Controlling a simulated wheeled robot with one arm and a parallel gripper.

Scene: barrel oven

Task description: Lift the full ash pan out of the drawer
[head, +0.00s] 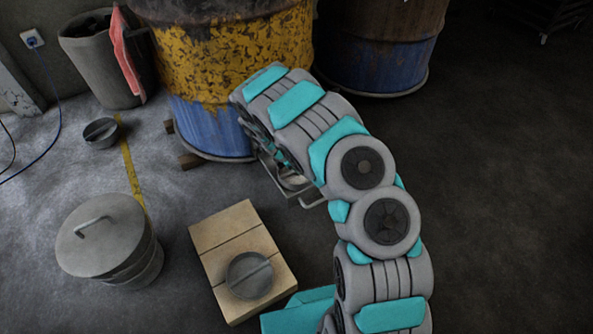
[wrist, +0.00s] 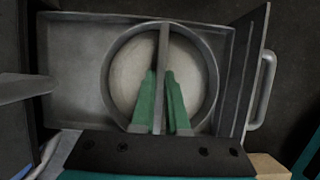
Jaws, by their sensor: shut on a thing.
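In the wrist view the full ash pan (wrist: 121,62) is a round grey metal pan with a flat bar across its middle. Pale ash fills it on both sides of the bar. My gripper (wrist: 160,78) has its green fingers on either side of the bar, shut on it. The pan lies within the outline of the open rectangular drawer (wrist: 70,62); I cannot tell whether it touches the drawer floor. The drawer's front panel and loop handle (wrist: 264,92) are at the right. In the head view my arm hides the gripper and most of the drawer.
The yellow and blue barrel (head: 225,60) stands behind the drawer. A wooden block (head: 217,232) carries another round pan (head: 249,275) with a bar. A lidded metal bin (head: 105,240) stands left. A small pan (head: 101,133) and a grey bucket (head: 95,62) are farther back.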

